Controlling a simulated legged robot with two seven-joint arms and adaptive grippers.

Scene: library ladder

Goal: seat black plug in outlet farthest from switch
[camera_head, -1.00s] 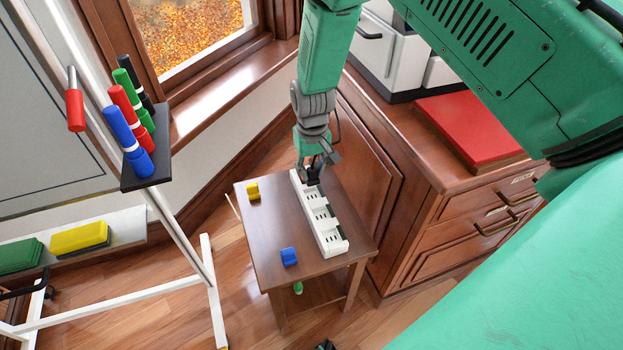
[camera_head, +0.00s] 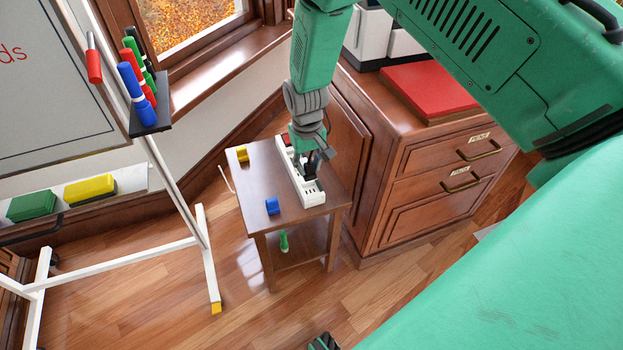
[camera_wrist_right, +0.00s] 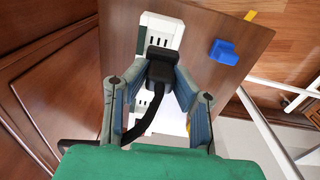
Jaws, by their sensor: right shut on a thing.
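A white power strip (camera_head: 312,197) lies on a small wooden table, with a red switch (camera_head: 285,139) at its far end. My right gripper (camera_head: 309,165) is shut on the black plug (camera_head: 312,159) over the strip's near part, away from the switch. In the right wrist view the black plug (camera_wrist_right: 160,69) sits between the fingertips of my right gripper (camera_wrist_right: 160,82), its cable trailing back. Bare outlet slots (camera_wrist_right: 157,41) show just beyond the plug. Whether the plug touches the strip cannot be told. My left gripper is not in view.
On the small table (camera_head: 258,185) lie a blue plug (camera_head: 272,206) and a yellow plug (camera_head: 242,153). A wooden cabinet (camera_head: 400,215) stands close on the right, a whiteboard stand (camera_head: 180,200) on the left.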

